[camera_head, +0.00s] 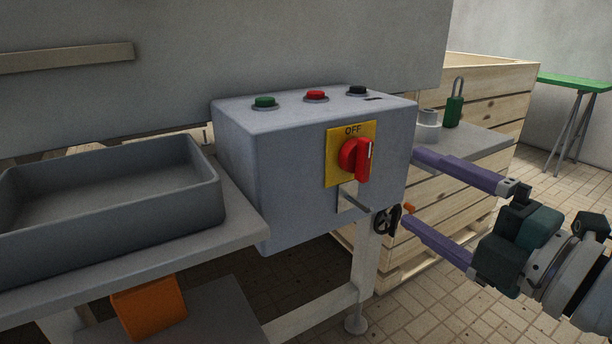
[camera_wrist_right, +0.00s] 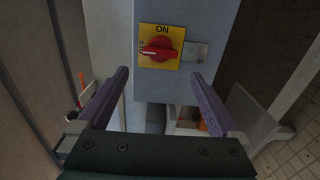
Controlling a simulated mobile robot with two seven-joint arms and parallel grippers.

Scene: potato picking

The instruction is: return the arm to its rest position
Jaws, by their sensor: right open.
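My right gripper (camera_head: 410,188) comes in from the right in the head view. Its two purple fingers are wide apart with nothing between them. They are in front of the right side of the grey control box (camera_head: 275,165). The red rotary switch (camera_head: 352,158) on its yellow plate is to the left of the fingertips, and its white mark appears to be on the OFF side. In the right wrist view, the open gripper (camera_wrist_right: 160,78) faces the box, with the red switch (camera_wrist_right: 158,50) beyond the fingertips. My left gripper is not in view.
A grey tray (camera_head: 105,225) is at the left. A green padlock (camera_head: 454,112) stands on a grey shelf (camera_head: 475,143) behind my right fingers. A wooden crate (camera_head: 490,95) is behind that. A green-topped stand (camera_head: 580,82) is at the far right. Tiled floor (camera_head: 420,315) shows below my right gripper.

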